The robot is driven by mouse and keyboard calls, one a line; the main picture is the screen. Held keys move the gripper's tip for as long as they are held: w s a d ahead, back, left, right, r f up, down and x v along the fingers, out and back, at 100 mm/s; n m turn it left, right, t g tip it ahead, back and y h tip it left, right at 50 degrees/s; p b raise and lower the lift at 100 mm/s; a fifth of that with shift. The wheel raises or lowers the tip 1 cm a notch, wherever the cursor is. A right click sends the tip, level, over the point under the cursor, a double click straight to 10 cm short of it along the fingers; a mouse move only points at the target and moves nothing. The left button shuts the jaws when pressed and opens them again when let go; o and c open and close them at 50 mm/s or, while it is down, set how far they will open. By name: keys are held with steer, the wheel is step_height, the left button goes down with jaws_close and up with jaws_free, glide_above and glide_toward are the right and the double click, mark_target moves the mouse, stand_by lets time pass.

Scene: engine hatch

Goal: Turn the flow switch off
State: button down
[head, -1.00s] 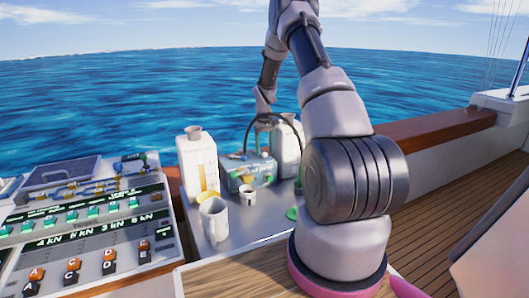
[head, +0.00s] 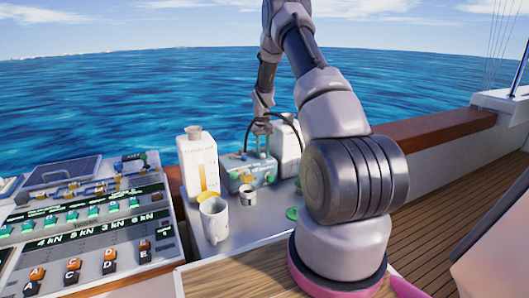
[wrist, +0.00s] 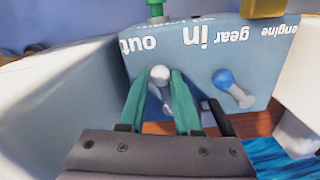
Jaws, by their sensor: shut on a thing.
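A grey-blue control box (head: 236,183) stands on the grey counter in the head view. The wrist view shows its face (wrist: 200,52) with the upside-down words "engine", "gear", "in" and "out". A white-knobbed lever (wrist: 160,73) and a blue-knobbed lever (wrist: 223,79) stick out of it. I see no "flow" label, so I cannot tell which control is the flow switch. My gripper (wrist: 161,84), with green fingers, is shut on the white-knobbed lever; the blue one is apart to the right. In the head view my gripper (head: 262,129) is at the box top.
A white jug (head: 198,160), a mug (head: 214,221) and a small cup (head: 247,196) stand close to the box on the left and front. Another white container (head: 284,150) is behind it on the right. A sloped switch panel (head: 90,240) lies at the left.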

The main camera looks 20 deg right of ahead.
steer(key=shift+s+a+m, duration=0.1)
steer(key=shift+a+m, duration=0.35)
steer(key=shift+m, duration=0.55)
steer(key=c, duration=0.6)
jaws_free()
step_height(320, 180, up, 11)
